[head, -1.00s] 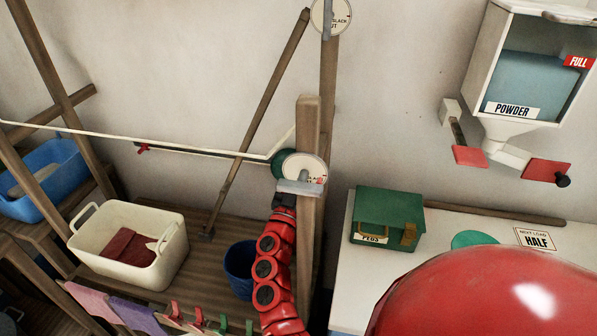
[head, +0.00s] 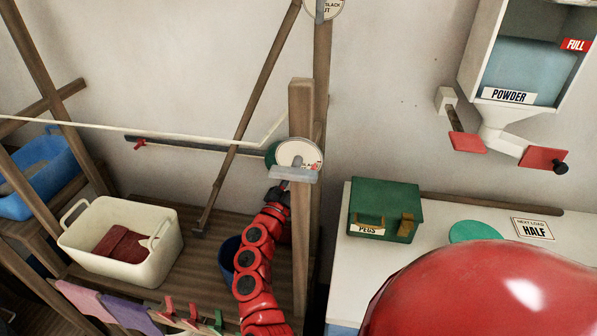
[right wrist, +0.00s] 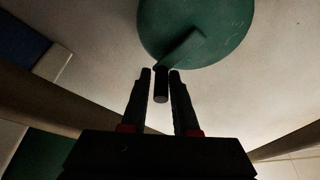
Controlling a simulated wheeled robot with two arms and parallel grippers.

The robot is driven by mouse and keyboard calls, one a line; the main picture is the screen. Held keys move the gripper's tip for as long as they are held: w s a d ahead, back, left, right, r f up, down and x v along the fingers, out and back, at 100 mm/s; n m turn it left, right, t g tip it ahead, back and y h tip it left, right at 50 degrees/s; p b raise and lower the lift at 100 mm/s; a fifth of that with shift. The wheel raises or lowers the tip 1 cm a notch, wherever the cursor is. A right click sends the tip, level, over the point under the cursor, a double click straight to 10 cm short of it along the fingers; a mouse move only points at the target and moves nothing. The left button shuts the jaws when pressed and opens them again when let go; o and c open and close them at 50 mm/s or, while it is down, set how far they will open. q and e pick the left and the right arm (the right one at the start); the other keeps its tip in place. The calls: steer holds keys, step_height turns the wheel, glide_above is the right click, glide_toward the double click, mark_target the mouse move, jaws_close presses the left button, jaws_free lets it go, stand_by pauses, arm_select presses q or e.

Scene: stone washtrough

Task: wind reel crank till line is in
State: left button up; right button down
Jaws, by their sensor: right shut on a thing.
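The reel is a green drum (head: 271,155) with a pale round face (head: 299,152) on a wooden post. A grey crank bar (head: 296,175) crosses the lower face. A pale line (head: 150,131) runs from the left to the reel. My right gripper (head: 279,188), on the red arm, is at the crank, just below the bar. In the right wrist view, the right gripper (right wrist: 160,74) has its fingers on both sides of the dark crank handle (right wrist: 161,90), below the green drum (right wrist: 197,25). It is shut on the handle. My left gripper is out of view.
A cream tub (head: 165,255) with red cloth and a blue bucket (head: 228,262) stand on the wooden platform. A green PEGS box (head: 385,205) sits on the white counter at right, below the powder dispenser (head: 530,65). Wooden posts stand around the reel.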

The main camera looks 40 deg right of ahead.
steer(key=shift+f, duration=0.1)
stand_by(0.3)
steer(key=c, duration=0.8)
jaws_free()
steer(key=b+v, duration=0.1)
steer(key=v, duration=1.1)
steer(key=shift+a, duration=0.1)
